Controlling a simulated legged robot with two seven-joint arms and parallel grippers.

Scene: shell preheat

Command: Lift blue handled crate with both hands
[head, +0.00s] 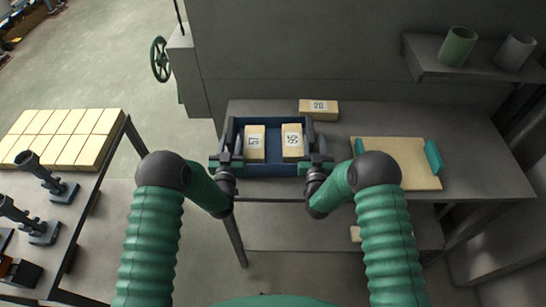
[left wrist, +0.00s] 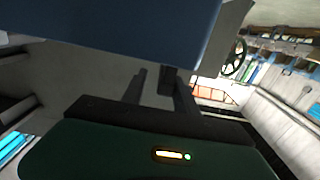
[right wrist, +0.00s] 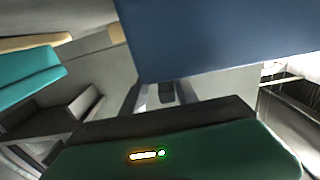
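The blue crate (head: 270,170) is at the front of the grey table in the head view. It holds two tan blocks, one marked 57 (head: 255,143) and one marked 95 (head: 292,142). My left gripper (head: 228,158) is at the crate's left side and my right gripper (head: 315,158) at its right side. In the left wrist view, the crate's blue wall (left wrist: 120,30) fills the top, and the fingers stand apart near a dark handle part. The right wrist view shows the crate wall (right wrist: 220,40) and spaced fingers with a grey part between them. Finger contact is unclear.
A tan block marked 20 (head: 318,107) lies behind the crate. A tan board with teal handles (head: 400,165) lies to the right. Green and grey cups (head: 458,46) stand on a shelf above. A side table with tan blocks (head: 60,135) is at the left.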

